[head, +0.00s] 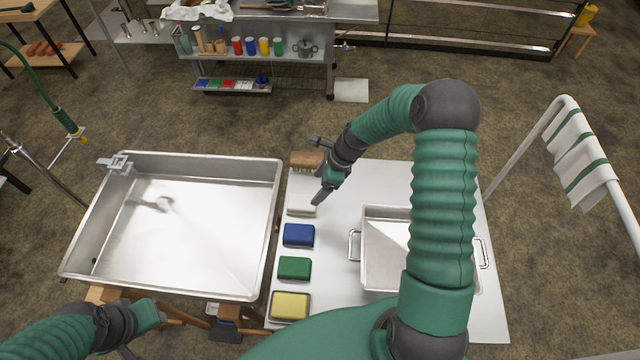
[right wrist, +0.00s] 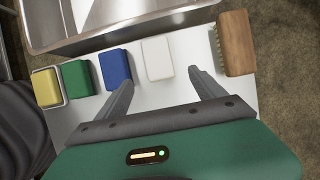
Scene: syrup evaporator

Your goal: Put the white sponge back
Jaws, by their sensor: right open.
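The white sponge (right wrist: 157,58) lies on the white table (head: 375,177) in a row with the blue, green and yellow sponges. In the head view the white sponge (head: 301,209) is partly hidden by my right gripper (head: 317,199). In the right wrist view the right gripper (right wrist: 163,84) is open and empty, its fingers pointing towards the white sponge, which is apart from them. My left gripper (head: 146,326) is at the lower left, in front of the large basin; its jaws do not show clearly.
A blue sponge (head: 299,235), a green sponge (head: 294,268) and a yellow sponge (head: 290,306) in a shallow tray line the table's left edge. A brush (head: 305,160) lies beyond. A large steel basin (head: 272,222) is left; a handled pan (head: 384,211) is right.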

